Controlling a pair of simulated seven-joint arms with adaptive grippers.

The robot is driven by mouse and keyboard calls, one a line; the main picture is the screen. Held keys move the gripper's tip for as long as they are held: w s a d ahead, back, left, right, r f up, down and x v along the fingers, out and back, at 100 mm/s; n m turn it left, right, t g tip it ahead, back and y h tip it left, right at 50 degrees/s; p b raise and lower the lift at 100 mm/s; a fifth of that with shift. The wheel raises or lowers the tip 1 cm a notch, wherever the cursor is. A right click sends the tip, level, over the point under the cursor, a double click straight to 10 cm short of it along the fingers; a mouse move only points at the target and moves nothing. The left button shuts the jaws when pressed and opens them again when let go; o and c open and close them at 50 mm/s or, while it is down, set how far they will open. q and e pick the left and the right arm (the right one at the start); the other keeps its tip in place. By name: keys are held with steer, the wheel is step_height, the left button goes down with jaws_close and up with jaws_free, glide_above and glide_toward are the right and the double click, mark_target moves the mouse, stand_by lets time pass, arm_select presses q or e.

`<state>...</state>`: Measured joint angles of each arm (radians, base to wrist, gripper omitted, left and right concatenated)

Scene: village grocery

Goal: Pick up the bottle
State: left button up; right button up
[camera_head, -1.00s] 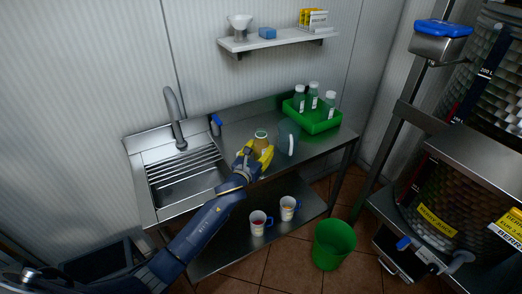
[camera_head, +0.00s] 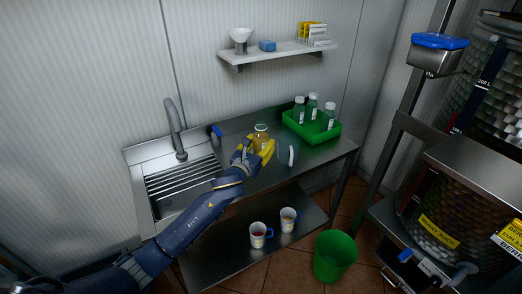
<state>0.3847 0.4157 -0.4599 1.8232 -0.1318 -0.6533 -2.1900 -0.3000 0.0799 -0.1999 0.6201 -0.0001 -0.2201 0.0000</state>
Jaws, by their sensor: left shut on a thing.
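A bottle (camera_head: 261,132) with a pale top and yellowish contents is upright at the counter's middle. My left gripper (camera_head: 262,150), with yellow fingers, is shut on it. The fingers hide the bottle's lower part, and I cannot tell whether its base touches the counter. Several clear bottles with white caps (camera_head: 313,102) stand in a green tray (camera_head: 323,133) at the counter's right end. My right gripper is not in view.
The sink (camera_head: 184,182) and tap (camera_head: 175,125) are to the left. Mugs (camera_head: 258,235) stand on the lower shelf; a green bin (camera_head: 335,256) is on the floor.

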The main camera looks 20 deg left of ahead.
arm_select(q)
steer(key=shift+r, duration=5.7)
steer(key=shift+r, duration=0.25)
